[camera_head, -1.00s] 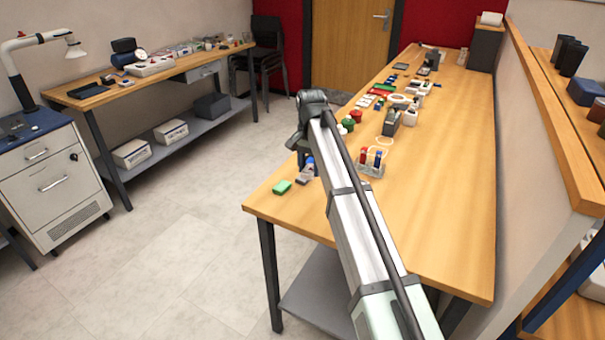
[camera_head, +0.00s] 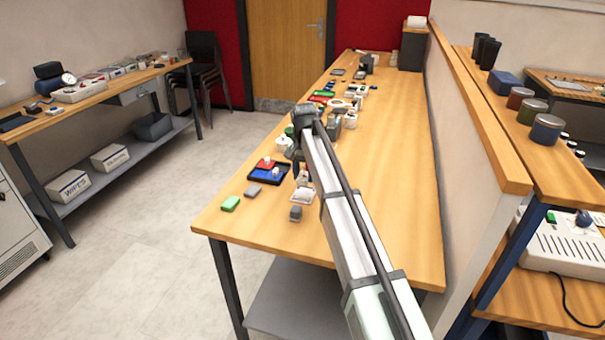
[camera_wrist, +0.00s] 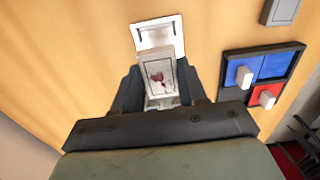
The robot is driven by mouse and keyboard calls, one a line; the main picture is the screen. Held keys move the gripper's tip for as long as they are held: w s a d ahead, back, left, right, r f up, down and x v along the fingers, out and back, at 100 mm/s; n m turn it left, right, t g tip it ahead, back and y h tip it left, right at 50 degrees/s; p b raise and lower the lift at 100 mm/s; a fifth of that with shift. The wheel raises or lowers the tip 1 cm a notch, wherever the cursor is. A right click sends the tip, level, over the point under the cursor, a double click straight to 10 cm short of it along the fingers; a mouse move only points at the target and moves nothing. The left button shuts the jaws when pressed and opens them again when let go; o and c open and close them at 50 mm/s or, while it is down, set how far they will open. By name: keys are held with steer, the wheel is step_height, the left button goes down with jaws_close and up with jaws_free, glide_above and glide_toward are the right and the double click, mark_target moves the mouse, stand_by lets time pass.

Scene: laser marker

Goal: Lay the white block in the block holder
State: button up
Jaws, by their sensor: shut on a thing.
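My gripper (camera_wrist: 158,88) is shut on the white block (camera_wrist: 157,74), which has dark red marks on its face. The block sticks out beyond the fingertips and looks tilted in the wrist view. Just beyond it is a white block holder (camera_wrist: 176,24) with a recess, partly hidden by the block. I cannot tell whether the two touch. In the head view my gripper (camera_head: 302,178) is low over the near left part of the bench, beside the holder (camera_head: 303,196).
A black tray (camera_wrist: 226,72) with a blue and a red compartment lies beside the holder; small white pieces stand in it. The bench's right side is clear.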

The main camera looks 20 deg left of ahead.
mark_target(304, 195)
steer(key=shift+f, duration=2.3)
steer(key=shift+f, duration=0.4)
stand_by(0.3)
steer(key=o, duration=1.1)
step_height(304, 195, up, 14)
steer(key=shift+f, duration=0.1)
steer(key=shift+s, duration=0.1)
